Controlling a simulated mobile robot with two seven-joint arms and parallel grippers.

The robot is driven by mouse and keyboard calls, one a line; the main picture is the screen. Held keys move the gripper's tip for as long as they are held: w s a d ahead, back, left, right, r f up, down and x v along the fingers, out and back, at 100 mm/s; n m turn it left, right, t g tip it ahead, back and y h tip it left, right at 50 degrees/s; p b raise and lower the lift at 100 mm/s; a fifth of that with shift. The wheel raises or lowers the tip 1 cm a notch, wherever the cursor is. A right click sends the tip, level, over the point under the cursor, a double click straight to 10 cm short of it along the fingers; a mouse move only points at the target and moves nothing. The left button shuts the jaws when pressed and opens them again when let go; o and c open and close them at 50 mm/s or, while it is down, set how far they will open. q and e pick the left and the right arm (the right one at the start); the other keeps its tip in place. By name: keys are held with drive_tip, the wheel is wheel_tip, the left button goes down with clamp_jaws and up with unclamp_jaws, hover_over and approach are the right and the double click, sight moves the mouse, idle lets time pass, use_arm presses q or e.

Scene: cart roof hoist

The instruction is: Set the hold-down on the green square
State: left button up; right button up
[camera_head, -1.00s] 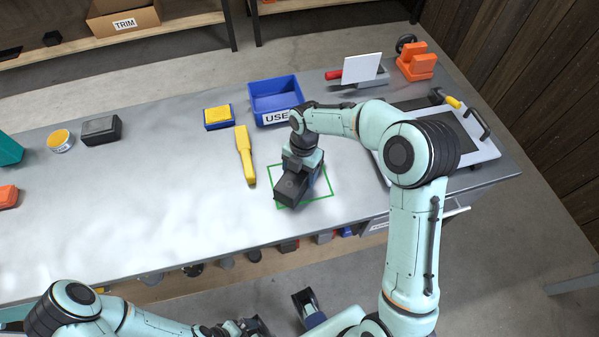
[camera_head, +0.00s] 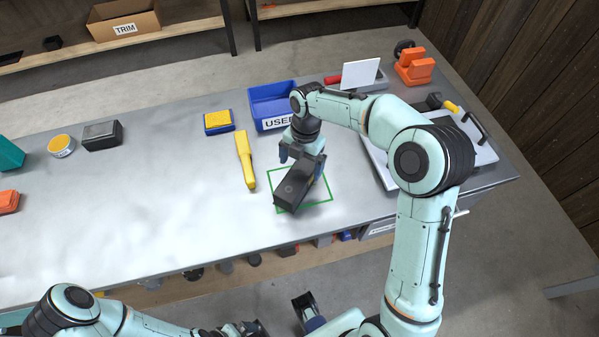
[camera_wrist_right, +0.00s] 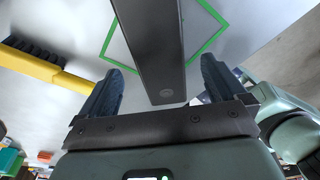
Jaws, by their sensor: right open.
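My right gripper (camera_head: 303,153) is open at the block's far end. In the right wrist view the block (camera_wrist_right: 153,45) extends away from between the two open fingers (camera_wrist_right: 162,88), with a gap on each side. The green outline (camera_wrist_right: 205,48) also shows there. My left arm is low in the head view; its gripper's jaws are not clear.
A yellow-handled brush (camera_head: 245,160) lies left of the square. A blue bin (camera_head: 270,95) and a yellow-topped blue box (camera_head: 218,122) stand behind. A white board with a handle (camera_head: 480,150) is at the right. Bare bench (camera_head: 150,200) lies to the left.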

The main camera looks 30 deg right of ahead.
sight(302, 169)
drive_tip(key=r, duration=0.5)
drive_tip(key=shift+w+d+r, duration=0.2)
drive_tip(key=shift+w+d, duration=0.05)
drive_tip(key=shift+d, duration=0.05)
